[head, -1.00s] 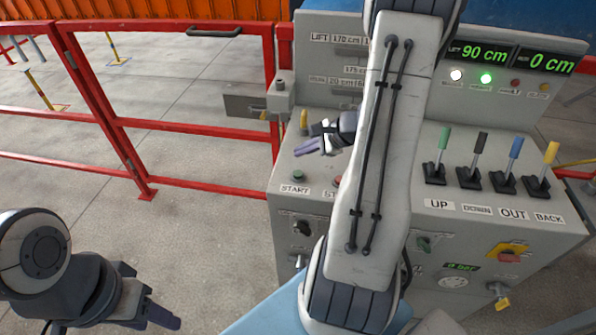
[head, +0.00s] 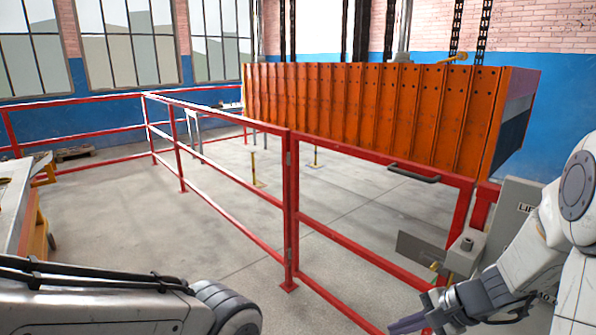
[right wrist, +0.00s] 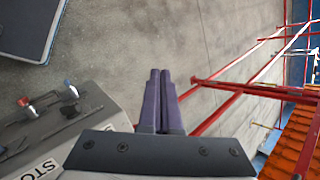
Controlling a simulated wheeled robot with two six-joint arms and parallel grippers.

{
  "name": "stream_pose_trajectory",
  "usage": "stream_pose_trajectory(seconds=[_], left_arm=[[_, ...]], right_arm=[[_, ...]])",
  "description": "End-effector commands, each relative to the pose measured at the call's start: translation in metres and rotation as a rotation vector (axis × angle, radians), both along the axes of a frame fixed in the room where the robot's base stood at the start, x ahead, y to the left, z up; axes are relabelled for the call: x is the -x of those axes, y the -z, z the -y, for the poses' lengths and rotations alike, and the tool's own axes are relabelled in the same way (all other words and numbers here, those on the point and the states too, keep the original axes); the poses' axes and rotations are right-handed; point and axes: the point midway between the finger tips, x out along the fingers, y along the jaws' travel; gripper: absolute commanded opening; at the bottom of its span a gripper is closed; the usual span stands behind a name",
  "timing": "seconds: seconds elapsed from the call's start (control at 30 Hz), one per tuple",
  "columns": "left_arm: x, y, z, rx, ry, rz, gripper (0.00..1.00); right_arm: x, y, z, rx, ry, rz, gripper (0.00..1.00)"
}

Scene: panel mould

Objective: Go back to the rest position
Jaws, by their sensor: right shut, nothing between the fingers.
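My right gripper (head: 408,323) is low at the right of the head view, in front of the red gate and beside the grey control cabinet (head: 515,210). Its purple fingers are shut together and empty; they also show in the right wrist view (right wrist: 160,90), pointing out over the concrete floor. The cabinet's top shows at the left of that view (right wrist: 60,125), apart from the fingertips. In the head view, links of my left arm lie along the lower left edge; the left gripper is out of sight.
A red gate and railing (head: 290,215) cross the middle. Behind them is a large orange panel mould (head: 370,112). A bench (head: 22,205) stands at the far left. Open concrete floor (head: 130,225) lies inside the railing. A grey plate (head: 425,252) is on the gate by the cabinet.

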Motion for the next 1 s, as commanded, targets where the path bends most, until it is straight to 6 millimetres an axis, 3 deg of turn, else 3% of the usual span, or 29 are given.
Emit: stream_pose_trajectory(seconds=[0.03, 0.1, 0.2, 0.33, 0.5, 0.6, 0.8, 1.0], left_arm=[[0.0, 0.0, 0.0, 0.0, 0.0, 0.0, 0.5], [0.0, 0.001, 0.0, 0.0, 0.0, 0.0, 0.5], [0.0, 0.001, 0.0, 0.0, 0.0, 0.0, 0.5], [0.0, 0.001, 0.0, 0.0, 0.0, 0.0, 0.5], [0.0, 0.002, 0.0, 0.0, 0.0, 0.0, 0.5], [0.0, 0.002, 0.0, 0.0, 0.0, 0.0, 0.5], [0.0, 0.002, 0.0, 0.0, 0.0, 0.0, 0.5], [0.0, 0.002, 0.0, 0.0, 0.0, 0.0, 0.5]], right_arm=[[0.012, -0.007, -0.036, 0.042, -0.161, 0.007, 0.0], [0.033, -0.014, -0.074, 0.101, -0.362, 0.013, 0.0], [0.069, -0.022, -0.115, 0.19, -0.642, 0.034, 0.0], [0.117, -0.03, -0.15, 0.32, -0.994, 0.085, 0.0], [0.169, -0.038, -0.167, 0.493, -1.402, 0.189, 0.0], [0.187, -0.042, -0.168, 0.576, -1.572, 0.254, 0.0], [0.201, -0.045, -0.168, 0.664, -1.733, 0.332, 0.0], [0.201, -0.046, -0.167, 0.674, -1.747, 0.337, 0.0]])
